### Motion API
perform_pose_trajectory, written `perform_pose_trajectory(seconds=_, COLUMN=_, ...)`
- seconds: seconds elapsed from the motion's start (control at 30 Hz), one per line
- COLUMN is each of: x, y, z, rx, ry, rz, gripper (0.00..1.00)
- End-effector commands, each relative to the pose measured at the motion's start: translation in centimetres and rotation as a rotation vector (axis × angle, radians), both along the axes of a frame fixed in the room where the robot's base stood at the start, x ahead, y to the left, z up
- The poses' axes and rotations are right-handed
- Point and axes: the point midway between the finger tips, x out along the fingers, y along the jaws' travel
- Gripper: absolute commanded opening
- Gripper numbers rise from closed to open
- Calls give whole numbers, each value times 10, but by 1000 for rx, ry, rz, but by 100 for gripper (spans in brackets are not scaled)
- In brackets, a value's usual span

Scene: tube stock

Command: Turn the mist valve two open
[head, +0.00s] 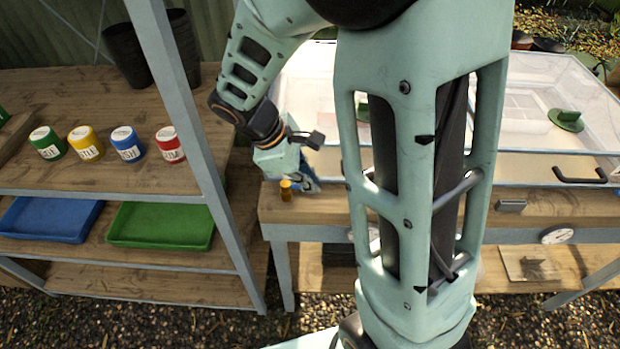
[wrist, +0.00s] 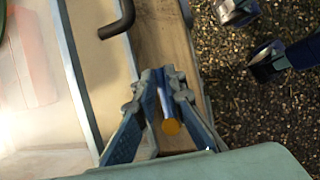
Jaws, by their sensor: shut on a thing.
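A small valve with a round brass-yellow end (head: 286,190) sits at the left end of the wooden bench front (head: 410,206). No label on it can be read, so I cannot tell its number. My gripper (head: 308,183) is at the valve. In the wrist view my gripper (wrist: 163,82) has its blue fingers closed around the blue part. The fingers hide much of the valve, and its exact turn angle is unclear.
Clear-lidded boxes (head: 535,95) cover the bench top; a dark handle (head: 580,176) stands out at the right. A round gauge (head: 557,234) is on the bench front. The left shelf holds several labelled jars, a blue tray (head: 45,218) and a green tray (head: 160,226).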

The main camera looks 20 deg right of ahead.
Motion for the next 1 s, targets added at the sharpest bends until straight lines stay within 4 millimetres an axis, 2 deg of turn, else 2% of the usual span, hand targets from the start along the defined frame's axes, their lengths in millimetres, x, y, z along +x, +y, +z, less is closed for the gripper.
perform_pose_trajectory(seconds=0.37, x=0, y=1, z=0, rx=0, ry=-1, rz=-8, gripper=0)
perform_pose_trajectory(seconds=0.57, x=-3, y=2, z=0, rx=1, ry=-1, rz=-68, gripper=0)
perform_pose_trajectory(seconds=1.0, x=-18, y=14, z=1, rx=1, ry=-1, rz=-421, gripper=0)
